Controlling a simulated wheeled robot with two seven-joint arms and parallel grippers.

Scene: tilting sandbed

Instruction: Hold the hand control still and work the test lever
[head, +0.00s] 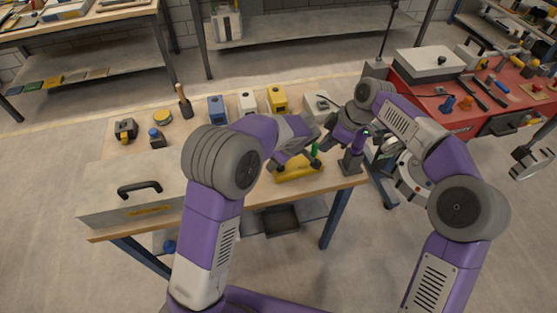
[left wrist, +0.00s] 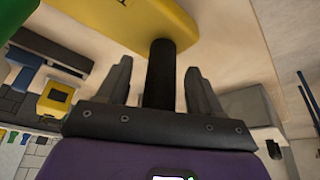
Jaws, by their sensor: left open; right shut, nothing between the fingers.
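The yellow hand control (head: 298,172) lies near the front edge of the workbench, with a green lever (head: 315,150) standing at its right end. In the left wrist view its yellow body (left wrist: 150,22) fills the top and a black post (left wrist: 160,75) comes from it. My left gripper (left wrist: 158,80) is open, with the post between its fingers; contact cannot be told. Part of the green lever (left wrist: 18,35) shows at the left edge there. My right gripper (head: 326,149) is shut and empty, close to the right of the lever; whether it touches is unclear.
A dark grey stand (head: 352,163) is at the bench's right front corner. Blue (head: 216,110), white (head: 247,103) and yellow (head: 277,99) units stand behind. A grey case (head: 135,207) sits at the left front. A red bench (head: 430,102) is at the right.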

